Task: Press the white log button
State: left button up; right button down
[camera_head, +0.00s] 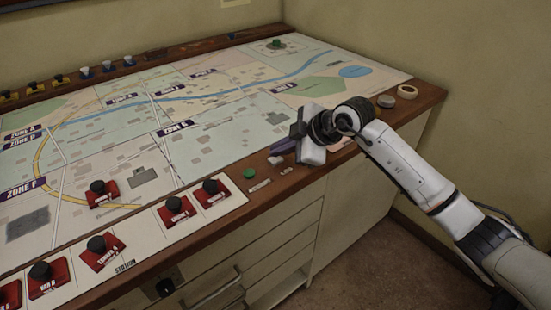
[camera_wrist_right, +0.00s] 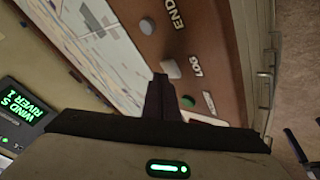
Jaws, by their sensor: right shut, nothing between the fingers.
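The white log button (camera_head: 275,160) is a small pale button on the wooden front rim of the console, with a small label beside it. In the right wrist view the white log button (camera_wrist_right: 171,68) sits next to the word LOG. My right gripper (camera_head: 272,149) is shut and empty, just behind and above the button in the head view. In the right wrist view its dark fingertips (camera_wrist_right: 160,77) appear right beside the button; I cannot tell whether they touch it. My left gripper is not in view.
A green button (camera_head: 249,173) lies left of the log button. Another round button (camera_wrist_right: 188,101) is close to the fingers in the right wrist view. Red units with black knobs (camera_head: 211,190) stand on the map board (camera_head: 220,140). A tape roll (camera_head: 407,91) lies at the right end.

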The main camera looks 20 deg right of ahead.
aim_at(280, 161)
jog(key=shift+f, duration=0.5)
dwell(0.8)
jog(key=shift+r+p, duration=0.75)
jog(key=shift+r, duration=0.1)
notch_tip(280, 161, up, 3)
jog(key=p, duration=0.3)
jog(key=shift+r, duration=0.15)
jog(key=shift+r+p, duration=0.45)
jog(key=shift+r, duration=0.45)
